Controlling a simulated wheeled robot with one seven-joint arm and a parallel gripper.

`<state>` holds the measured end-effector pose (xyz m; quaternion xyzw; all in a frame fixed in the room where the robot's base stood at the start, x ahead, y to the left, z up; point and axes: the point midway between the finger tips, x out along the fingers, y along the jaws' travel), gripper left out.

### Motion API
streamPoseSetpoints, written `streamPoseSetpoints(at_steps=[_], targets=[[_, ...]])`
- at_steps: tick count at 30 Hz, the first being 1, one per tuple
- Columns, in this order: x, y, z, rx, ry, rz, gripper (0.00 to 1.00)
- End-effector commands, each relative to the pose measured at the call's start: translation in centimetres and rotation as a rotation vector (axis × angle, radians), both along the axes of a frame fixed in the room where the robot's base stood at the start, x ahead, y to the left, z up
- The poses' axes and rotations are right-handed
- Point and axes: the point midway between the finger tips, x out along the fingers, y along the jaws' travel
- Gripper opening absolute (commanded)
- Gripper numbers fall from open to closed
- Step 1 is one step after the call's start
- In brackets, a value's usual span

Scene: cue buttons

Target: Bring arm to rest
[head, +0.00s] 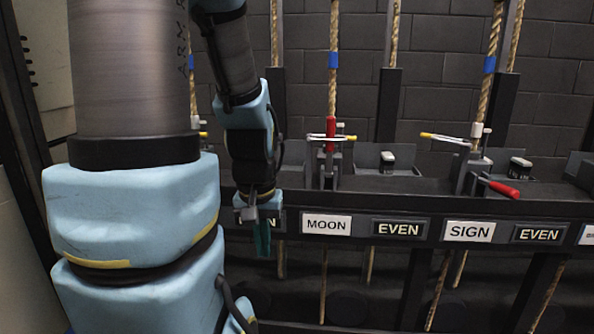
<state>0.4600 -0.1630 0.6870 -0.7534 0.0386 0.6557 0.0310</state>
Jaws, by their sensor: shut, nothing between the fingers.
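My gripper (262,240) hangs pointing down at the left of the head view, its teal fingers shut and empty. It is in front of the dark rail and partly covers a label plate (276,221) there, of which only the last letter or so can be read. I cannot tell whether the fingers touch the rail. My own blue and grey arm fills the left side of the view.
The dark rail (360,208) carries plates reading MOON (327,225), EVEN (398,229) and SIGN (469,232). One red-handled lever (331,132) stands upright; another red handle (504,190) lies out to the right. Ropes (333,95) hang behind. The area right of my gripper is free of my arm.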

Motion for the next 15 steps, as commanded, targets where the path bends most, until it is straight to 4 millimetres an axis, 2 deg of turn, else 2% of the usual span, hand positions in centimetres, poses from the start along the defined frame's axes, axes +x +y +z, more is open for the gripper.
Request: streamPoseSetpoints(at_steps=[1,15], targets=[[0.0,0.0,3.4,0.000,0.000,0.000,0.00],[0.0,0.0,18.0,0.000,0.000,-0.001,0.00]])
